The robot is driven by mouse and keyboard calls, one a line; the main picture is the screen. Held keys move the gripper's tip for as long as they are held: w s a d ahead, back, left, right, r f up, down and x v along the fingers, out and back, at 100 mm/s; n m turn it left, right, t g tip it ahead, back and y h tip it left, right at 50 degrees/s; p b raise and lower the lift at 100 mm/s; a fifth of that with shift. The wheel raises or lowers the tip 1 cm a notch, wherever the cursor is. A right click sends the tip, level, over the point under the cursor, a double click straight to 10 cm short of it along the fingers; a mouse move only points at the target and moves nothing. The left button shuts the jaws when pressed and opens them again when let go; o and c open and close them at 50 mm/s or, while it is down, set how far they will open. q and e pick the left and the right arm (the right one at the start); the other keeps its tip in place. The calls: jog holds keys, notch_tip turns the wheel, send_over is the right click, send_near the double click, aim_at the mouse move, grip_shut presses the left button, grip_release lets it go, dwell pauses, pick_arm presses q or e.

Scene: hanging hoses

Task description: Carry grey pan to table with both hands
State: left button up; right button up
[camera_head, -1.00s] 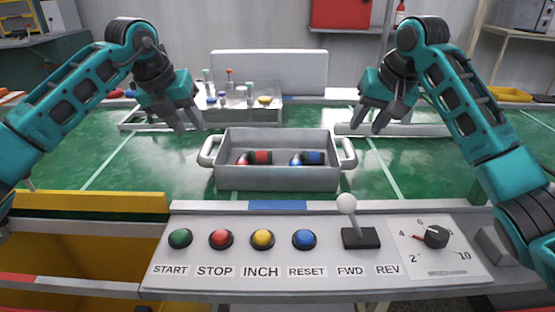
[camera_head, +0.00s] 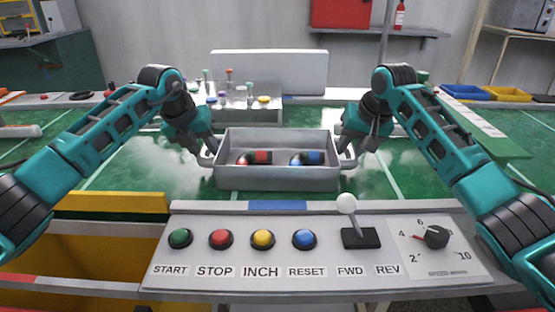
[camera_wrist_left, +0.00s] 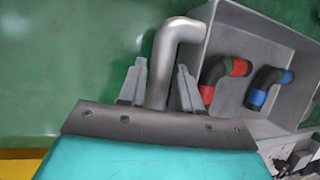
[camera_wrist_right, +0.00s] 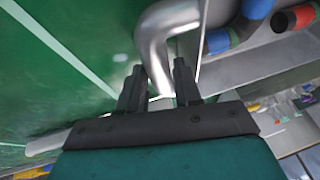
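The grey pan (camera_head: 278,178) sits on the green table behind the control panel. It has a looped handle at each end and holds a red-banded hose piece (camera_head: 256,158) and a blue-banded hose piece (camera_head: 308,158). My left gripper (camera_head: 207,153) is at the left handle; in the left wrist view its open fingers (camera_wrist_left: 160,85) stand on either side of the handle bar (camera_wrist_left: 166,65). My right gripper (camera_head: 350,155) is at the right handle; in the right wrist view its open fingers (camera_wrist_right: 160,85) straddle the handle bar (camera_wrist_right: 155,45). Whether any finger touches is unclear.
A control panel (camera_head: 330,275) with several coloured buttons and a white-knobbed lever (camera_head: 346,204) lies in front of the pan. Behind the pan is a rack with bottles (camera_head: 238,95). A yellow bin (camera_head: 80,235) is at the lower left. Green table surface is free beside the pan.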

pick_arm(q)
grip_shut()
pick_arm(e)
grip_shut()
pick_arm(q)
jog(key=shift+r, duration=0.1)
pick_arm(e)
jog(key=shift+r, duration=0.25)
